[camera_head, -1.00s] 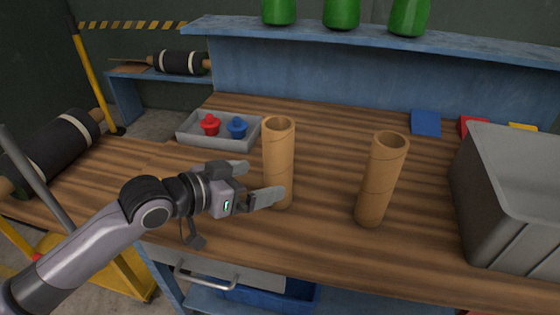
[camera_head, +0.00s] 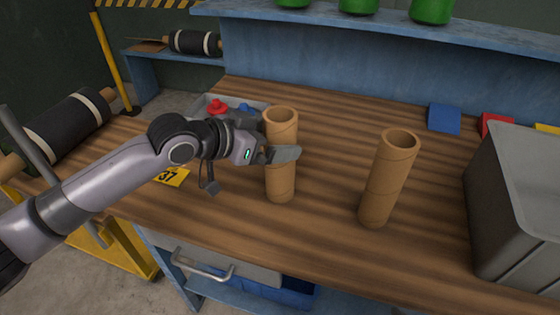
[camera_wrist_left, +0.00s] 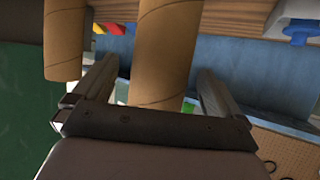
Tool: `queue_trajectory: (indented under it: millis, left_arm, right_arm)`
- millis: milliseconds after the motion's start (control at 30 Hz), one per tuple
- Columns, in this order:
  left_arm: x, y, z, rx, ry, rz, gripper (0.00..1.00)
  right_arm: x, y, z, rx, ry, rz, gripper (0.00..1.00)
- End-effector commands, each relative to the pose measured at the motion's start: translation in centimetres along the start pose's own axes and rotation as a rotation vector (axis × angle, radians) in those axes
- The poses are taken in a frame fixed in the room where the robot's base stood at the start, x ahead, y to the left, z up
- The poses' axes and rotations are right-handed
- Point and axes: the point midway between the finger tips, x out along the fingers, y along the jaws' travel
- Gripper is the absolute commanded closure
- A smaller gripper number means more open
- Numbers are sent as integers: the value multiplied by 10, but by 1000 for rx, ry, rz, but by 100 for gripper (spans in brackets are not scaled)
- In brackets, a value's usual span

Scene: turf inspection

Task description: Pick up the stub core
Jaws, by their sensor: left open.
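Two brown cardboard cores stand upright on the bench, the left one (camera_head: 281,182) and the right one (camera_head: 388,180). Which of them is the stub core I cannot tell. My left gripper (camera_head: 285,152) is open at the left core, with one finger across its near side; the other finger is mostly hidden behind it. In the left wrist view the left core (camera_wrist_left: 165,50) stands between the two spread fingers, with gaps showing at the sides. The other core (camera_wrist_left: 65,40) is beyond the fingers there. My right gripper is out of view.
A grey tray with a red knob (camera_head: 217,106) and a blue knob (camera_head: 246,109) sits behind my wrist. A yellow label marked 37 (camera_head: 172,177) lies on the bench. A large grey bin (camera_head: 520,200) stands at right. Green objects (camera_head: 432,10) stand on the shelf above.

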Motion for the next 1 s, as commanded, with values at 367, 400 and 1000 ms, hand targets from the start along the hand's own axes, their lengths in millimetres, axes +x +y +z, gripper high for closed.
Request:
queue_trajectory:
  millis: [367,400,1000]
  left_arm:
    - [26,-1,-1,1,2,0,1]
    - [26,-1,-1,1,2,0,1]
    - [25,-1,-2,1,4,0,92]
  right_arm:
    - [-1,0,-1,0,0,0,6]
    - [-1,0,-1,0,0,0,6]
    - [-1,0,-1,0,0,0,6]
